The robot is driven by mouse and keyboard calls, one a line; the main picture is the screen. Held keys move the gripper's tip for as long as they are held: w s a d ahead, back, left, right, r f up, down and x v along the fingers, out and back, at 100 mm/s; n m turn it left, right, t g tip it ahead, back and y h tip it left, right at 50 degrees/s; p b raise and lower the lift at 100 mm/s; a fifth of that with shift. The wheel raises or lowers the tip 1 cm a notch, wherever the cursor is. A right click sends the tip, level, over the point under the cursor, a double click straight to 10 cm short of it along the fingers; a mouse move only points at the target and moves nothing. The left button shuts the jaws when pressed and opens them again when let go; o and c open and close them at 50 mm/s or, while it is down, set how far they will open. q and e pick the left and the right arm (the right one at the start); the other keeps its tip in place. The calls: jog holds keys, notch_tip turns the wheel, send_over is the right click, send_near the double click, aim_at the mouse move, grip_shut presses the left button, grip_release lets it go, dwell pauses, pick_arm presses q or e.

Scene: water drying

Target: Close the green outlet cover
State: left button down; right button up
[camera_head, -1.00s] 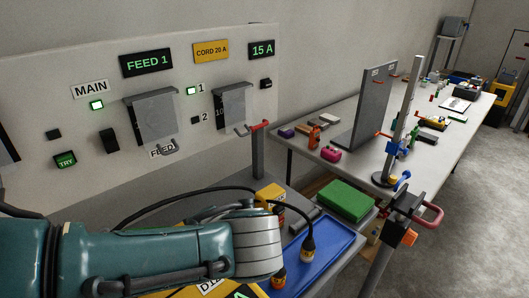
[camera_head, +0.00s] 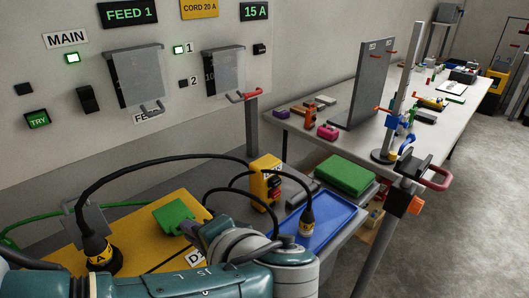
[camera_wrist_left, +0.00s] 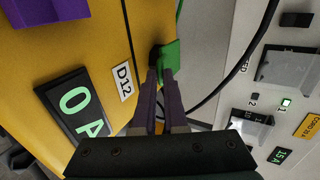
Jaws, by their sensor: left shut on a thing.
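The green outlet cover (camera_head: 179,217) is a square flap raised at an angle on top of the yellow box (camera_head: 143,207). It also shows in the left wrist view (camera_wrist_left: 170,58), at the box edge. My left gripper (camera_head: 190,231), with purple fingers, is at the cover's near right edge. In the left wrist view its fingers (camera_wrist_left: 161,80) are close together and shut on the cover. The outlet under the cover is hidden by the flap and my arm. My right gripper is not in the head view.
A black plug marked A (camera_head: 97,249) stands on the box at left, before a grey flap (camera_head: 90,222). Its black cord arches over behind the cover. A blue tray (camera_head: 335,217) with another plug (camera_head: 307,222) lies at right. The wall panel (camera_head: 200,120) stands behind.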

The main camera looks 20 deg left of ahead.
pick_arm(q)
jog(key=shift+s+f, duration=0.1)
jog(key=shift+f, duration=0.4)
jog(key=c, duration=1)
grip_release()
jog(key=shift+d+r, duration=0.1)
jog(key=shift+o, duration=0.2)
jog(key=shift+r, duration=0.1)
jog(key=shift+d+r, duration=0.15)
jog(key=shift+d, duration=0.1)
jog(key=p+v, duration=0.1)
jog(key=v, duration=0.8)
jog(key=shift+s+d+r, duration=0.1)
jog(key=shift+s, duration=0.05)
